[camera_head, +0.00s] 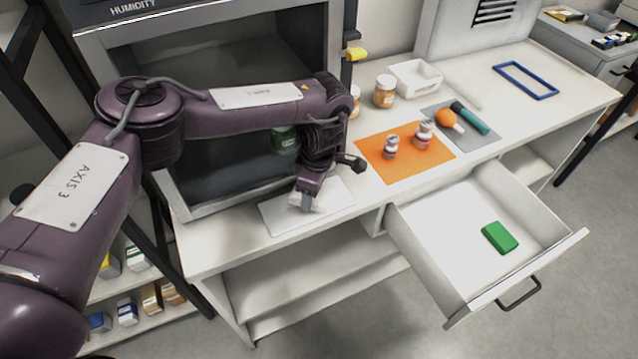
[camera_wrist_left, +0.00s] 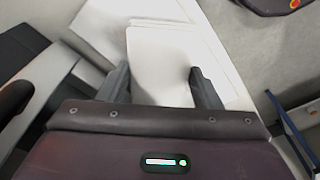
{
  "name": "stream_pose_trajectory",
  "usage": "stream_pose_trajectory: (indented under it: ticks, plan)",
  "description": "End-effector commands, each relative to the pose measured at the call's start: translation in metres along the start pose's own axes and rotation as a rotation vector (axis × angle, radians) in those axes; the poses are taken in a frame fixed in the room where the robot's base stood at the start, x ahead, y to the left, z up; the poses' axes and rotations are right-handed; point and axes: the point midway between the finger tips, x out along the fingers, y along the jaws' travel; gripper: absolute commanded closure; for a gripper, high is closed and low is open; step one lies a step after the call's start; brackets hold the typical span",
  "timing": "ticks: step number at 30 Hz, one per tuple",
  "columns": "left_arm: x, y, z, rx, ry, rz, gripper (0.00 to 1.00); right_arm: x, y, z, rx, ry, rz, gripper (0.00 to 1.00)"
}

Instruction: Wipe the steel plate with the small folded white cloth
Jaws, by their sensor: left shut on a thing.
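The steel plate (camera_head: 279,219) is a thin pale sheet lying flat on the white bench in front of the dark cabinet. My left gripper (camera_head: 307,194) is over the plate, pointing down, shut on the small folded white cloth (camera_head: 303,204). In the head view only a small pale piece of the cloth shows beneath the fingers, at the plate; I cannot tell whether it presses on it. In the left wrist view the cloth (camera_wrist_left: 161,55) spans the space between the two fingers (camera_wrist_left: 162,88). My right gripper is not in view.
An orange mat (camera_head: 376,172) with small jars lies right of the plate. An open drawer (camera_head: 425,255) holding a green block (camera_head: 500,237) juts out below the bench. The humidity cabinet (camera_head: 190,60) stands close behind my arm. A blue frame (camera_head: 540,95) lies at the far right.

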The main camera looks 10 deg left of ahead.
Motion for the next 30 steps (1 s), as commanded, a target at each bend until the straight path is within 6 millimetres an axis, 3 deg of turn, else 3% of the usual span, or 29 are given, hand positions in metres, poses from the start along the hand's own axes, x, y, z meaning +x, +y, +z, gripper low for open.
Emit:
stream_pose_trajectory:
  ticks: [7,30]
  plan:
    - [0.002,-0.017,-0.016,0.0,0.001,-0.004,0.6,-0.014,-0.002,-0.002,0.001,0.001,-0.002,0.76]
    - [0.012,-0.049,-0.046,0.0,0.001,-0.005,0.6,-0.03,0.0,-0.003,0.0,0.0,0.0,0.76]
